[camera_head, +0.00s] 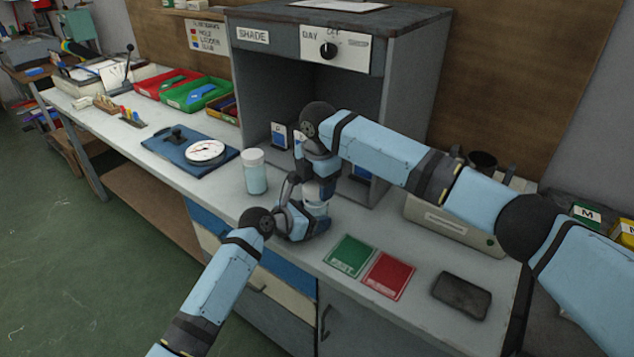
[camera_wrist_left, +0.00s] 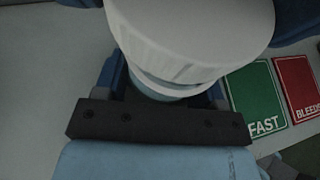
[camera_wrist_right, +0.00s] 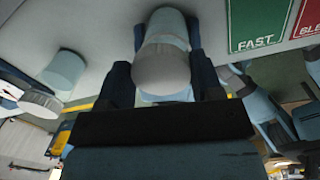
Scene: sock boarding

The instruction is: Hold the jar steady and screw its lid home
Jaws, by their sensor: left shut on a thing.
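The jar (camera_head: 317,207) is a small pale-blue vessel with a white lid on top. It stands upright near the bench's front edge, mostly hidden by my grippers in the head view. My left gripper (camera_head: 300,222) is shut on the jar's body from the front left. The white lid (camera_wrist_left: 195,38) fills the top of the left wrist view, with a narrow ring of the jar below its rim. My right gripper (camera_head: 318,180) is above the jar. In the right wrist view its fingers lie on both sides of the lid (camera_wrist_right: 160,72); whether they press on it is unclear.
A second white-capped jar (camera_head: 254,172) stands to the left. Green FAST (camera_head: 349,256) and red (camera_head: 388,275) cards and a dark pad (camera_head: 461,296) lie to the right. The grey shade cabinet (camera_head: 262,100) stands behind.

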